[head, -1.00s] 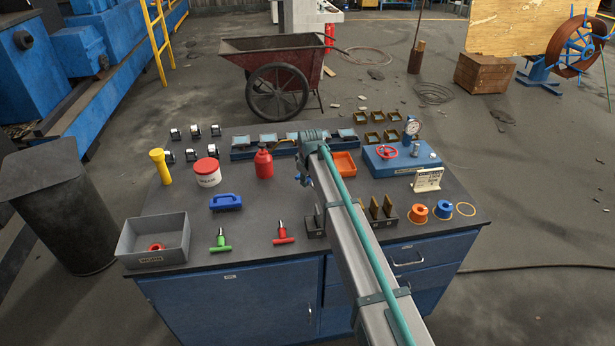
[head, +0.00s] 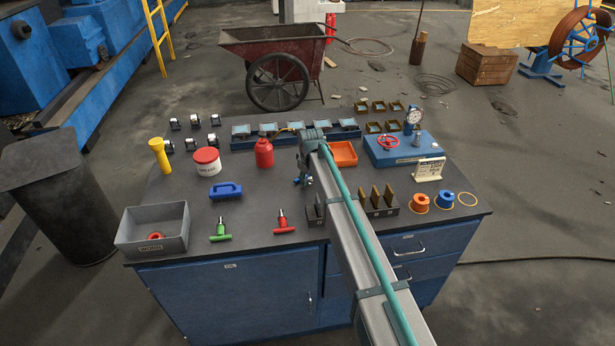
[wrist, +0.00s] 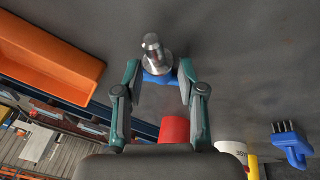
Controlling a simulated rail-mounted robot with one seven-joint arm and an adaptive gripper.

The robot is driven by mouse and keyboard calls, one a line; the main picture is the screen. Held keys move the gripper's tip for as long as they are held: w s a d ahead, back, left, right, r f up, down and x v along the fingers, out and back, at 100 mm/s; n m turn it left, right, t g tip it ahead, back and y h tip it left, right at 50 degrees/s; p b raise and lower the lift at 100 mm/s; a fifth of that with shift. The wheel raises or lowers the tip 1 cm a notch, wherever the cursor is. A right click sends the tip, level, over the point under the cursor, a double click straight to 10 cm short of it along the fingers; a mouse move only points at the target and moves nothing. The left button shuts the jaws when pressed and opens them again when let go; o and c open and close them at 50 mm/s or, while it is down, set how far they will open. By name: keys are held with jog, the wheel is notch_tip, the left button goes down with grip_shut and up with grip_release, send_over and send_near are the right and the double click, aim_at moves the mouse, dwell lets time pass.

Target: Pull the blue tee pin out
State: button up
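The blue tee pin (wrist: 157,78) shows between the fingertips of my gripper (wrist: 160,84) in the wrist view. Its silver shaft and round collar (wrist: 155,57) stick out past the tips. I cannot tell whether the pin touches the bench.
A green tee pin (head: 220,235) and a red tee pin (head: 284,228) are near the bench front. An orange tray (head: 343,153) is right of my gripper, a red can (head: 264,152) left. A dark slotted rack (head: 376,207) stands right of the arm. A grey bin (head: 184,238) sits front left.

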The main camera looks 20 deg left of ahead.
jog(key=shift+o, duration=0.4)
jog(key=v, duration=1.2)
jog(key=shift+a, duration=0.1)
